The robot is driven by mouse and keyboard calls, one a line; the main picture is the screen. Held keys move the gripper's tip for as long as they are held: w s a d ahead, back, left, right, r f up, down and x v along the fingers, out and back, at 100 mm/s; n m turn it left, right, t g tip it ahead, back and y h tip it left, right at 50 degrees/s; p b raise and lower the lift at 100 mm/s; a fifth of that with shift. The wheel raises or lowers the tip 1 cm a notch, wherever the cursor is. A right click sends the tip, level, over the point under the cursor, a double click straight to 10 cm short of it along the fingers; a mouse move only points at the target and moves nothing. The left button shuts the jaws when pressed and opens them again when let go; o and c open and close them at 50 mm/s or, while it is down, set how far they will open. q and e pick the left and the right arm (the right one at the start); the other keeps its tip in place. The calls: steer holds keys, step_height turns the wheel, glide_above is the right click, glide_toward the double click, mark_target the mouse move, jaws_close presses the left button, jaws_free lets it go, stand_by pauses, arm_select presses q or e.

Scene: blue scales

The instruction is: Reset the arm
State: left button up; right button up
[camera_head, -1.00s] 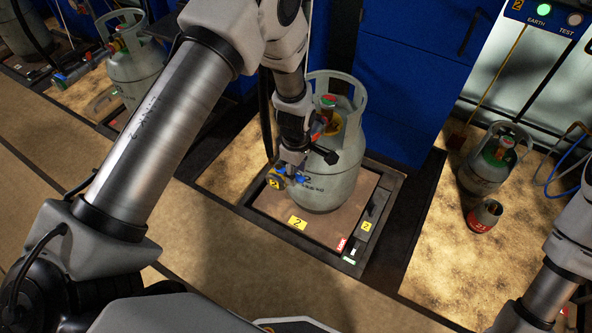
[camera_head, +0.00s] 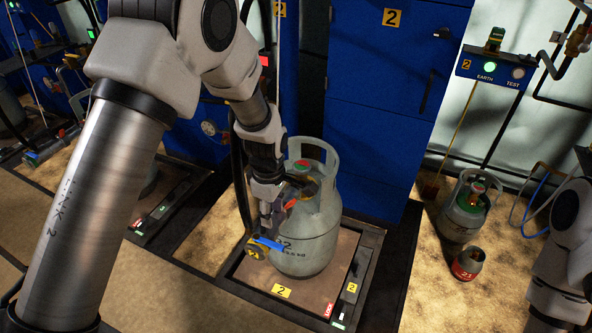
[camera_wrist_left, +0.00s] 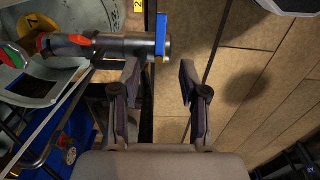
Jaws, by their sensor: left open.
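My left gripper (camera_head: 268,220) is open, with an empty gap between its fingers in the left wrist view (camera_wrist_left: 160,85). In the head view it hangs in front of the grey gas cylinder (camera_head: 306,235), which stands upright on the scale platform (camera_head: 318,292) marked 2. A metal filling fitting with a blue end (camera_wrist_left: 162,37) lies across the cylinder's top in the wrist view, just beyond the fingertips and apart from them. The fitting's blue part (camera_head: 268,243) also shows low in the head view, partly hidden by my gripper. My right arm shows at the right edge; its gripper is out of view.
A blue cabinet (camera_head: 385,100) stands behind the cylinder. A smaller grey cylinder (camera_head: 463,213) and a red-banded cup (camera_head: 467,264) stand on the floor at right. An EARTH/TEST box (camera_head: 494,70) hangs above them. The floor at front left is bare.

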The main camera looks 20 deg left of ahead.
arm_select(q)
steer(key=s+a+f+m+g, duration=0.1)
steer(key=s+f+m, duration=0.1)
steer(key=s+f, duration=0.6)
steer(key=s+f+m+g, duration=0.25)
steer(key=s+f, duration=0.25)
steer(key=s, duration=0.7)
steer(key=s+a+f+m+g, duration=0.1)
steer(key=s+f+m, duration=0.1)
steer(key=s+f, duration=0.55)
step_height(320, 180, up, 16)
steer(key=w+m+t+p, duration=0.1)
steer(key=m+t+p, duration=0.3)
steer(key=m+p, duration=0.6)
steer(key=shift+r+p, duration=0.15)
steer(key=shift+p, duration=2.2)
steer(key=shift+t, duration=0.25)
